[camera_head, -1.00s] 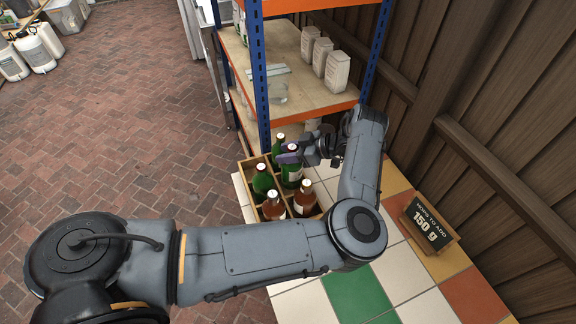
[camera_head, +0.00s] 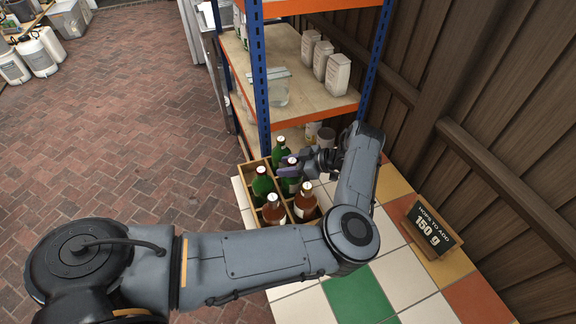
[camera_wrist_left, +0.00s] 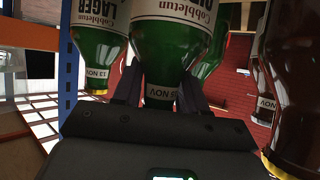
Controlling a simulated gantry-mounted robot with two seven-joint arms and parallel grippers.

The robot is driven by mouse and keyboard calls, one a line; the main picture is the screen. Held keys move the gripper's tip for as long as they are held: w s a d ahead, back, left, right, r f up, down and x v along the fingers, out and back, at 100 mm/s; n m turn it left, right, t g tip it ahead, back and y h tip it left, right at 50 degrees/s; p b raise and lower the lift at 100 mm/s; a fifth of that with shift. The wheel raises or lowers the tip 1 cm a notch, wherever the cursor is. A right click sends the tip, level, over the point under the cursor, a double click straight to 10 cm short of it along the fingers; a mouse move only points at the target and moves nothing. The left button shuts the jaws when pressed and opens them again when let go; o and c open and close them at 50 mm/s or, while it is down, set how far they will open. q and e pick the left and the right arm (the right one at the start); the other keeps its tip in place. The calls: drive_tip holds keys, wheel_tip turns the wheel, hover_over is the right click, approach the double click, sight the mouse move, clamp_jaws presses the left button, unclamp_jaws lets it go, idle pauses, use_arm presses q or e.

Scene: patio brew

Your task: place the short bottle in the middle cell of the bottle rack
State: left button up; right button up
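The short bottle (camera_head: 290,184), green with a dark cap, stands upright among the other bottles in the middle of the wooden bottle rack (camera_head: 247,177). My left gripper (camera_head: 292,168) reaches it from the right, with its fingers around the bottle's neck. In the left wrist view the picture is upside down; the green bottle (camera_wrist_left: 172,45) with a white label is between the two fingers (camera_wrist_left: 160,92), which appear closed on it. The bottle's base is hidden by the rack and other bottles. My right gripper is not in view.
Green bottles (camera_head: 280,150) (camera_head: 262,184) and brown bottles (camera_head: 273,210) (camera_head: 305,202) stand in cells around it. A shelving unit with a blue post (camera_head: 260,90) rises just behind the rack. A sign (camera_head: 431,228) stands on the tiled table (camera_head: 405,272) at right.

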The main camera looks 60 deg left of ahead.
use_arm(q)
drive_tip(key=o, duration=0.4)
drive_tip(key=shift+c, duration=0.2)
drive_tip(key=shift+r, duration=0.2)
drive_tip(key=b+v, duration=0.1)
drive_tip(key=v, duration=1.1)
drive_tip(key=shift+w+a, duration=0.1)
